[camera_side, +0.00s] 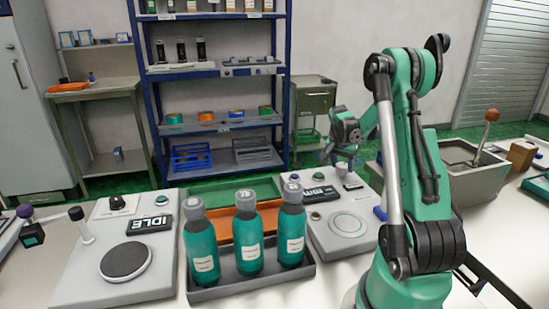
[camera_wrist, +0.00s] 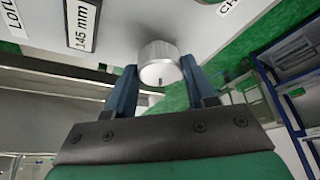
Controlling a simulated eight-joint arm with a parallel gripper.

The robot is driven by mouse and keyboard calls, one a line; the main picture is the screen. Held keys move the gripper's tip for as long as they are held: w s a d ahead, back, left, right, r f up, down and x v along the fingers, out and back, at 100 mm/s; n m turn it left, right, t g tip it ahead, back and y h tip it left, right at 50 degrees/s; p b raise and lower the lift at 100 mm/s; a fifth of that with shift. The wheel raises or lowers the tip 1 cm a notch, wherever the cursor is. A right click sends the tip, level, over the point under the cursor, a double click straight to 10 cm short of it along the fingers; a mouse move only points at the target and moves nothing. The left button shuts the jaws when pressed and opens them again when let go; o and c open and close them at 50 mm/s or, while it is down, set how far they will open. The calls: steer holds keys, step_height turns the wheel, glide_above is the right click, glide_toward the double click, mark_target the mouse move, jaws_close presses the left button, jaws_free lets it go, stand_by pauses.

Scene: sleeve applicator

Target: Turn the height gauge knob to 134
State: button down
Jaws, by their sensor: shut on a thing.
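The height gauge knob (camera_wrist: 158,62) is a short silver cylinder with a small dark mark near the lower edge of its face in the wrist view. My gripper (camera_wrist: 158,72) has one blue finger on each side of it and is shut on it. A display (camera_wrist: 82,27) beside it reads "145 mm". In the side view, my gripper (camera_side: 345,160) is over the back of the right-hand grey unit (camera_side: 345,248), where the knob is too small or hidden to make out. The unit's dark display (camera_side: 319,193) also shows there, with its figures hard to read.
A tray (camera_side: 250,285) with three teal bottles (camera_side: 248,240) stands left of the unit. A grey bin (camera_side: 440,175) with a lever stands at the right.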

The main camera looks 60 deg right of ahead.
steer(key=shift+s+n+t, duration=0.1)
steer(key=shift+n+t, duration=0.8)
steer(key=shift+n, duration=1.3)
steer(key=shift+c, duration=1.4)
jaws_free()
steer(key=shift+r, duration=0.1)
steer(key=shift+v, duration=2.75)
